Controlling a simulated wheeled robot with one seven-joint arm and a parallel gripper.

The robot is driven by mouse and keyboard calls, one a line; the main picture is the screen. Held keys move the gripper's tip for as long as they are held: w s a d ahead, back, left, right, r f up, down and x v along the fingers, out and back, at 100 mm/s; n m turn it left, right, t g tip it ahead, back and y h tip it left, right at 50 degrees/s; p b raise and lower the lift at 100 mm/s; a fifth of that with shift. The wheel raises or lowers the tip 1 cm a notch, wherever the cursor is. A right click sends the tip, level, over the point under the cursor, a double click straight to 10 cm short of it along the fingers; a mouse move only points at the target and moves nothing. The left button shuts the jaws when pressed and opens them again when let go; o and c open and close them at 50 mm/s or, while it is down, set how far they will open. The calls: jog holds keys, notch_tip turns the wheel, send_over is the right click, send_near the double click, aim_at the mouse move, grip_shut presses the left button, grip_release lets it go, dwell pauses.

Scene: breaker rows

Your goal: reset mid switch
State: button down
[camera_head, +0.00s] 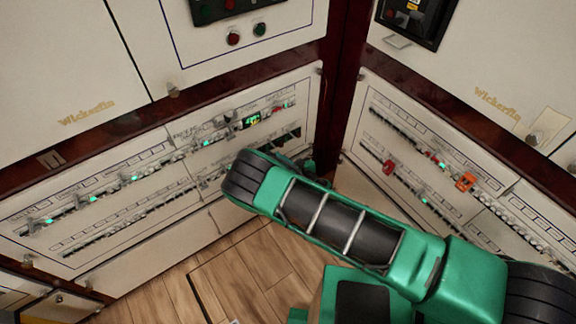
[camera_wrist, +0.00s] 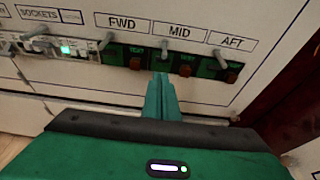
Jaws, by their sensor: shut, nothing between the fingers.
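In the wrist view the MID switch (camera_wrist: 164,49) is a small pale metal lever below the label "MID" on a white panel. Its lever points roughly straight down in the picture. My gripper (camera_wrist: 161,78) is shut and empty, its teal fingers together just below the lever. I cannot tell whether the fingertips touch it. A brown button (camera_wrist: 186,70) sits on a dark green plate to the lower right of the lever; the fingers hide part of that plate. In the head view my arm hides the MID switch and most of my gripper.
The FWD switch (camera_wrist: 105,41) and AFT switch (camera_wrist: 221,59) flank it closely, with brown buttons beside them. A green-lit breaker (camera_wrist: 67,48) is farther left. In the head view, a right-hand panel (camera_head: 440,165) meets this one at a dark red corner post (camera_head: 345,80).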

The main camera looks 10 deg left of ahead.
jog(key=v, duration=0.8)
dwell(0.7)
jog(key=shift+s+d+r, duration=0.1)
jog(key=shift+d+r, duration=0.05)
jog(key=shift+s, duration=0.15)
dwell(0.4)
